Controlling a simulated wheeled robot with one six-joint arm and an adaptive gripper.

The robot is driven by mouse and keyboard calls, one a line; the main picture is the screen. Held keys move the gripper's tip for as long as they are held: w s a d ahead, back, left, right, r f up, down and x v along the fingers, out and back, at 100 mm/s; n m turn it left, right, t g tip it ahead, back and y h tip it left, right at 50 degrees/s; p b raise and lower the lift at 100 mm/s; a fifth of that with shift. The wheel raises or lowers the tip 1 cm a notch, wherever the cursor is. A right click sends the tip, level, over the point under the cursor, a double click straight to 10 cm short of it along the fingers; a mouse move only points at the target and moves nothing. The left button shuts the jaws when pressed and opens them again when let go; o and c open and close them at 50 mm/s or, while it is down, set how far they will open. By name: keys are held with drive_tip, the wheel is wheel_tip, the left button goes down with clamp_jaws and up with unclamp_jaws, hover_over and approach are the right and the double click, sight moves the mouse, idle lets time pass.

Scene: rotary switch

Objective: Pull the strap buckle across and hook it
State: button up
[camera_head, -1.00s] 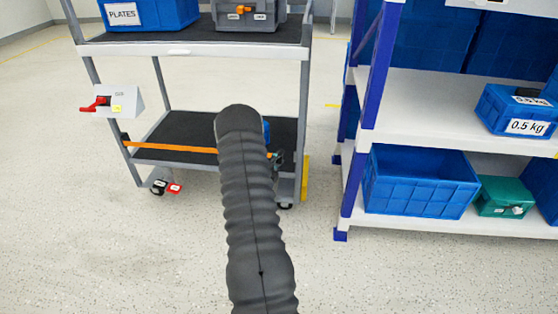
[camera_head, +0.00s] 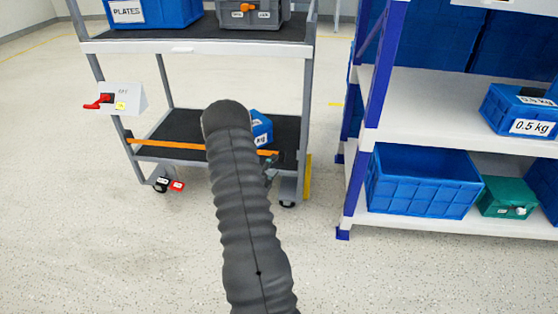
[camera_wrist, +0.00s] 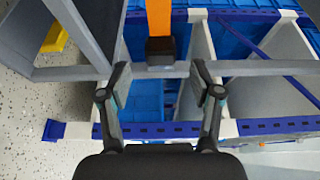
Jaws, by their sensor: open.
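An orange strap (camera_head: 165,149) runs across the front of the cart's lower shelf, from the left post toward the right post. In the wrist view the strap (camera_wrist: 159,18) comes down from the top edge and ends in a black buckle (camera_wrist: 160,50). My gripper (camera_wrist: 160,76) is open, its two fingers spread to either side of the buckle in the picture. The buckle shows just beyond the fingertips, and no finger visibly touches it. In the head view my arm covers part of the strap and most of my gripper, near the cart's right post.
The cart's lower shelf (camera_head: 180,130) carries a blue box (camera_head: 261,128), partly behind my arm. A red-handled switch box (camera_head: 122,98) sits on the left post. A blue-posted rack (camera_head: 372,110) with bins stands right. Floor in front is clear.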

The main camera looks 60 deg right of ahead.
drive_tip(key=a, duration=0.6)
drive_tip(key=shift+s, duration=0.2)
drive_tip(key=shift+c, duration=0.2)
